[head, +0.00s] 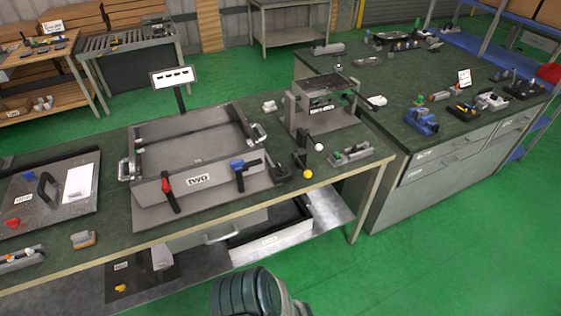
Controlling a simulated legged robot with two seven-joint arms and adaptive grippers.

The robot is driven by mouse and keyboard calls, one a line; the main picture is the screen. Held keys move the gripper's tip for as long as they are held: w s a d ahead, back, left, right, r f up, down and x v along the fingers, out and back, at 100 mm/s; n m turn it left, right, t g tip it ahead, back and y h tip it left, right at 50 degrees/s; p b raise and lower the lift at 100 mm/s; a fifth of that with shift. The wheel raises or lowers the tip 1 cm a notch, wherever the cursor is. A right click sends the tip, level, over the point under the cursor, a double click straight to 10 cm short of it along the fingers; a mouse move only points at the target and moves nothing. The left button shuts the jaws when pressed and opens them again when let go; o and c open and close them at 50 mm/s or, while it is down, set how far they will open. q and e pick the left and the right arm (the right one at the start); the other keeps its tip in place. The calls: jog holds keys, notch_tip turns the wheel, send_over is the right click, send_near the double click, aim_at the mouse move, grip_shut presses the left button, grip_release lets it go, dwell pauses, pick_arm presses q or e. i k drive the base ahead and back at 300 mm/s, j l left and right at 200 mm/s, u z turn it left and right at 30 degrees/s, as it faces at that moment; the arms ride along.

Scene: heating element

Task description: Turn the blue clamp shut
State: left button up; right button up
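The blue clamp (237,165) sits on the front wall of the grey metal fixture (215,178) on the green-topped workbench, right of the "TWO" label. It has a blue knob part and a black bar hanging down the front of the wall. A black part also reaches right from it. I cannot tell from this distance whether it is shut. A similar red clamp (166,186) sits left of the label, its black bar slanting down. Neither of my grippers shows; only a dark rounded part of my own body is at the bottom edge.
A press-like stand (322,102) and a lever with a yellow ball (307,173) stand right of the fixture. A black-handled plate (50,195) lies at the left. Green floor is clear in front at right.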

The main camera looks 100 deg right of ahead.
aim_at(240, 164)
jog(key=z, duration=2.95)
